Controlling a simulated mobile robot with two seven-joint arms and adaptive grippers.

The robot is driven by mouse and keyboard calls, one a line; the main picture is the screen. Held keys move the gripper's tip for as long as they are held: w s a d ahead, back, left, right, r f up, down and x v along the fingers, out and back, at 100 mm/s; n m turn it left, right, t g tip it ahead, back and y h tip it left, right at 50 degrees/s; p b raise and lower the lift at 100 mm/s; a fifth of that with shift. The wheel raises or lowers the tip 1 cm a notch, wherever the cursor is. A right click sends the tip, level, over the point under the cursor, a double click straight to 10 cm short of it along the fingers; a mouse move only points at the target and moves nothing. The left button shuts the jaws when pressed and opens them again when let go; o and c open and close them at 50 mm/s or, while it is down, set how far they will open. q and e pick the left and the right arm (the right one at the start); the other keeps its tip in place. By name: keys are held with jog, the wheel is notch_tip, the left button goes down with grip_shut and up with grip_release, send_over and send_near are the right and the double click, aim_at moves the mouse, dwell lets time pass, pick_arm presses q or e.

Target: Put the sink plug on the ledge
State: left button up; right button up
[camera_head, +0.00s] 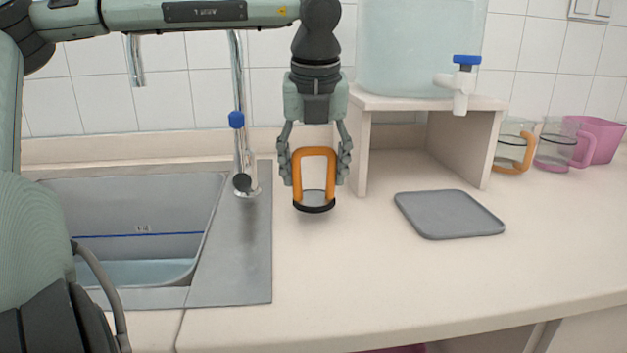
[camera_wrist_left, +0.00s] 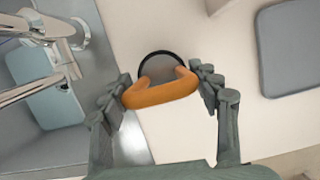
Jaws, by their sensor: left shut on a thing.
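The sink plug (camera_head: 314,200) has a tall orange loop handle and a grey disc with a black rim. My left gripper (camera_head: 315,165) points down, shut on the orange handle, with the plug upright below it. The plug is over the counter, right of the sink; whether its base touches the counter is hard to tell. In the left wrist view the plug (camera_wrist_left: 161,92) sits between the fingers of my left gripper (camera_wrist_left: 165,95). The ledge (camera_head: 90,150) runs along the foot of the tiled wall, behind the sink. My right gripper is not in view.
The sink (camera_head: 150,225) holds water; a tap (camera_head: 240,140) stands at its right. A wooden stand (camera_head: 365,150) bears a water tank (camera_head: 415,50). A grey mat (camera_head: 450,214) lies on the counter, with mugs (camera_head: 513,145) and a pink container (camera_head: 597,140) behind it. The front counter is clear.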

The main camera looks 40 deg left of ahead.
pick_arm(q)
jog(key=shift+f, duration=1.2)
jog(key=shift+f, duration=0.1)
jog(key=o, duration=1.4)
jog(key=shift+c, duration=0.2)
jog(key=v, duration=1.2)
jog(key=shift+a, duration=0.1)
